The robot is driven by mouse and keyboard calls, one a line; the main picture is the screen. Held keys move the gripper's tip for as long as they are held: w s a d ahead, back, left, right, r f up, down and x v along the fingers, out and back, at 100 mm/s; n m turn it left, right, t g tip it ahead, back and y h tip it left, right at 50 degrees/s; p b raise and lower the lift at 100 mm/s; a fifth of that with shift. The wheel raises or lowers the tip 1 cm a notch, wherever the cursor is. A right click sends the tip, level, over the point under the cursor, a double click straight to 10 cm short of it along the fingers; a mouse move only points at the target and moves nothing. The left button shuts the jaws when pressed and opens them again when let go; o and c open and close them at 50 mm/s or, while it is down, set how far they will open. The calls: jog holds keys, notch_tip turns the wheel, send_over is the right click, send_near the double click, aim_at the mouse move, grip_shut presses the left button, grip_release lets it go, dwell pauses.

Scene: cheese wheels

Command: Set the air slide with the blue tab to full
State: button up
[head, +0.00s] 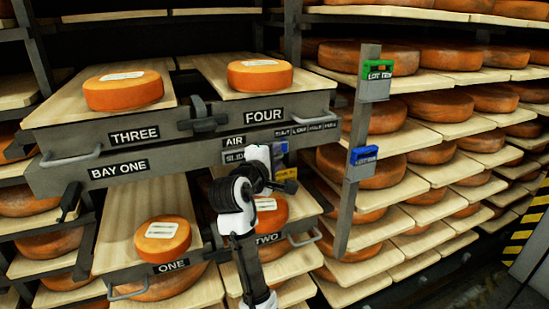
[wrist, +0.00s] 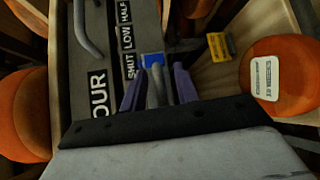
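The air slide's blue tab (wrist: 152,61) shows in the wrist view just beyond my fingertips, beside the SHUT label (wrist: 131,66). The LOW (wrist: 127,38) and HALF (wrist: 123,11) labels continue along the strip; FULL is outside that view. My gripper (wrist: 158,82) has its purple fingers on either side of a grey peg (wrist: 157,90), with slight gaps; I cannot tell whether they touch it. In the head view, the label strip (head: 306,129) is on the right of the bay front, and my arm partly covers the slide below it.
Cheese wheels on boards sit above (head: 123,90) and below (head: 162,239) the bay front. A yellow tag (wrist: 220,46) is beside the slide. A post (head: 356,150) with green (head: 377,70) and blue (head: 363,155) lot tags stands to the right. Bar handles stick out nearby.

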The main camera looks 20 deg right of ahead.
grip_shut()
jog(key=shift+f, duration=0.1)
jog(key=d+p, duration=0.3)
jog(key=d, duration=1.2)
jog(key=shift+w+d+p, duration=0.15)
jog(key=shift+w+p, duration=0.05)
jog(key=shift+p, duration=0.1)
jog(key=shift+o, duration=0.6)
grip_release()
jog(key=shift+d+f, duration=0.1)
jog(key=shift+d, duration=0.1)
jog(key=shift+a, duration=0.15)
jog(key=b+v, duration=0.2)
jog(key=v, duration=1.1)
jog(key=shift+s+a+b, duration=0.2)
jog(key=shift+s+b, duration=0.05)
jog(key=shift+b, duration=0.15)
